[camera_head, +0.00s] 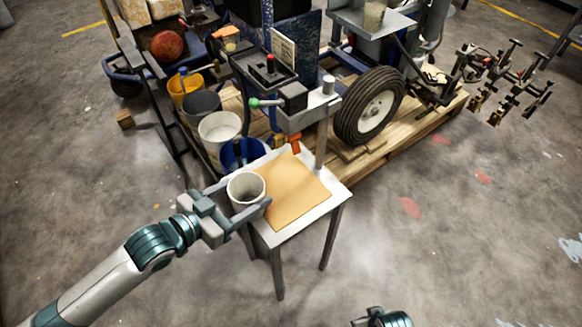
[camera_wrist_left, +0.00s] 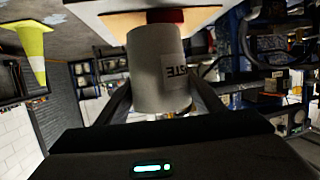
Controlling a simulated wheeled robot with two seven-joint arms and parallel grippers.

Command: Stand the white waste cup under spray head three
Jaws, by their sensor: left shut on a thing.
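The white waste cup (camera_head: 246,188) is upright between the fingers of my left gripper (camera_head: 248,192), which is shut on it. The cup is at the left edge of a small table (camera_head: 337,187) with a tan sheet (camera_head: 292,190). I cannot tell whether it touches the table. In the left wrist view the cup (camera_wrist_left: 158,72) appears upside down, with part of a dark printed label showing. An orange nozzle (camera_head: 294,143) hangs by a grey post above the sheet's back edge, right of the cup. No numbers on spray heads are readable.
Several buckets, including a white one (camera_head: 220,131) and a yellow one (camera_head: 186,86), stand behind the table on the left. A wheel (camera_head: 370,106) and wooden pallet (camera_head: 425,120) are behind it. The tan sheet is bare. Metal fittings (camera_head: 505,80) stand far right.

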